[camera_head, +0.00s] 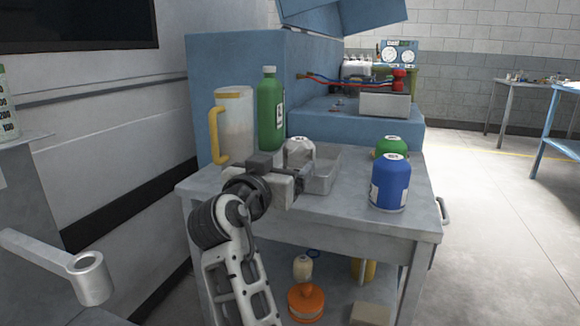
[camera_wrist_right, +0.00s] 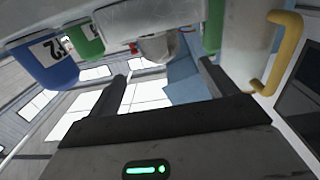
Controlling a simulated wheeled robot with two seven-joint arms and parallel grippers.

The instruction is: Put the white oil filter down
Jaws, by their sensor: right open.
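The white oil filter (camera_head: 300,149) stands on the grey bench top, just behind my right gripper (camera_head: 296,178) in the head view; its lower part is hidden by the gripper. In the right wrist view the filter (camera_wrist_right: 158,48) shows as a pale rounded shape beyond the fingertips, between their lines. My right gripper (camera_wrist_right: 163,84) is open, with nothing between its fingers. I cannot tell whether a finger touches the filter. My left gripper is not in view.
A metal tray (camera_head: 322,181) lies right beside the filter. A clear jug (camera_head: 236,122) with yellow handle and a green bottle (camera_head: 270,112) stand behind left. The front right bench top (camera_head: 350,217) is clear.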

